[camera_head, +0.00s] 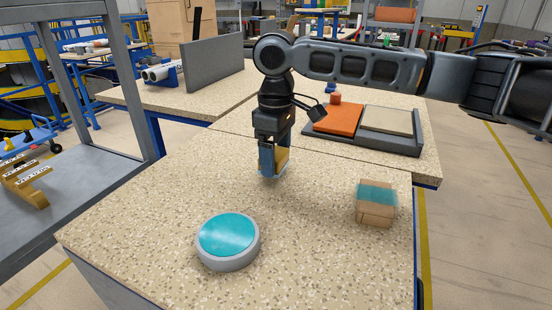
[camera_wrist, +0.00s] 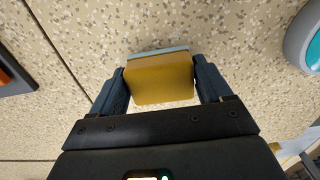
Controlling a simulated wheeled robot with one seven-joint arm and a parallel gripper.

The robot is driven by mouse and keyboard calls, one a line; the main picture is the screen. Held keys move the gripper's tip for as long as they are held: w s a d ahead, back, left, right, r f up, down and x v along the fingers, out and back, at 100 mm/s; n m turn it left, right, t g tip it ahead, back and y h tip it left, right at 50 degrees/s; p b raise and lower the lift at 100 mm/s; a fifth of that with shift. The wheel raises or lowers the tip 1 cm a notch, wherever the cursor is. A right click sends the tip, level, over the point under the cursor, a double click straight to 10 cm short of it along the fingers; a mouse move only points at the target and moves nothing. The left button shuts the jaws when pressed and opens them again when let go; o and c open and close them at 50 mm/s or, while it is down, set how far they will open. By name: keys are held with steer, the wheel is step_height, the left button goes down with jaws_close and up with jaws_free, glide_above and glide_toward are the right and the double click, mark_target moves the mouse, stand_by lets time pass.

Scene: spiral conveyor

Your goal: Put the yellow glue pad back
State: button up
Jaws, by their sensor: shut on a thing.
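My gripper (camera_head: 273,162) is shut on the yellow glue pad (camera_head: 283,158). It points down over the speckled table. In the wrist view the pad (camera_wrist: 160,82) sits between the two fingers of my gripper (camera_wrist: 160,85), with a light blue edge along its far side. In the head view the fingers hide part of the pad. I cannot tell whether the pad touches the table. A grey tray (camera_head: 412,144) lies behind and to the right of my gripper. It holds an orange pad (camera_head: 338,119) and a beige square (camera_head: 388,121).
A grey round base with a teal top (camera_head: 228,241) stands at the front left. A small cardboard box with a teal band (camera_head: 376,203) stands at the right. An upright grey panel (camera_head: 214,65) stands on the back left table. The table between the round base and the box is clear.

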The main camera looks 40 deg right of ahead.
steer(key=shift+f, duration=0.6)
steer(key=shift+f, duration=0.2)
steer(key=o, duration=1)
steer(key=shift+f+b, duration=0.15)
steer(key=shift+b, duration=0.35)
steer(key=r, duration=0.8)
steer(key=shift+s+a+r, duration=0.1)
steer(key=shift+s+a, duration=0.15)
